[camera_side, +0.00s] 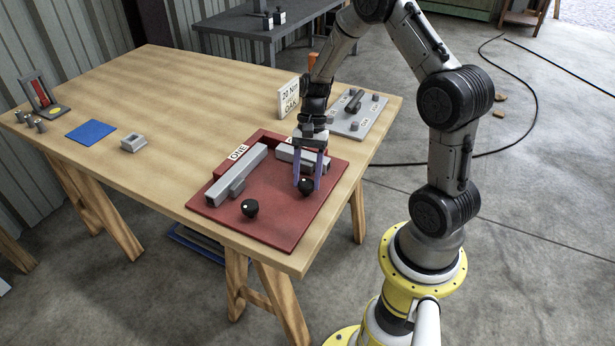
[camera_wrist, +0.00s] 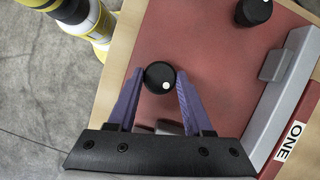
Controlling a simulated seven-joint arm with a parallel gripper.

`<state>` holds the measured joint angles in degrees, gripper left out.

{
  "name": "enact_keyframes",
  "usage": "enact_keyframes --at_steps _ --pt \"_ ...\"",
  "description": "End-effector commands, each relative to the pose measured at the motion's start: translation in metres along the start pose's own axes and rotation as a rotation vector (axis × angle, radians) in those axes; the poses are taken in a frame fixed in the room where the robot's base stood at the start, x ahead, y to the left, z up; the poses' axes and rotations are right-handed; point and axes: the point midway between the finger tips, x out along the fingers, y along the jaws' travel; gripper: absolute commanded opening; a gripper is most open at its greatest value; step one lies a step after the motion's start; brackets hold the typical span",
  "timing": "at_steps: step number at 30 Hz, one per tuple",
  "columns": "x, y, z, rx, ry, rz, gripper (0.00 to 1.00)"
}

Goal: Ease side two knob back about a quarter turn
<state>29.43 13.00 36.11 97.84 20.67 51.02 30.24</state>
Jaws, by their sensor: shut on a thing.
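A black round knob (camera_side: 306,187) with a white dot stands on the red board (camera_side: 275,215), in front of the shorter grey bar (camera_side: 296,157). My gripper (camera_side: 308,181) reaches down from above, its purple fingers shut on either side of this knob. In the wrist view the knob (camera_wrist: 158,74) sits between the fingertips (camera_wrist: 160,74), its white dot toward the lower right. The label by this bar is mostly hidden by my gripper, so I cannot read it. A second black knob (camera_side: 250,208) stands free near the longer grey bar (camera_side: 238,175), labelled ONE.
A white sign (camera_side: 288,98) and a grey plate with a handle (camera_side: 357,113) stand behind my gripper. The table's middle is clear.

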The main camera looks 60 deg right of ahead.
Motion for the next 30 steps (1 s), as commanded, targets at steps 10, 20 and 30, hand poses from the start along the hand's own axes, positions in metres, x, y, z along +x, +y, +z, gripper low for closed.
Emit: enact_keyframes --at_steps 10,20,30 --pt "-0.0005 -0.0021 0.0005 -0.232 0.000 0.095 0.00" --pt "-0.0002 -0.0023 0.0007 -0.332 0.000 0.137 0.00" --pt "-0.0002 -0.0022 0.0008 -0.347 0.000 0.143 0.00"
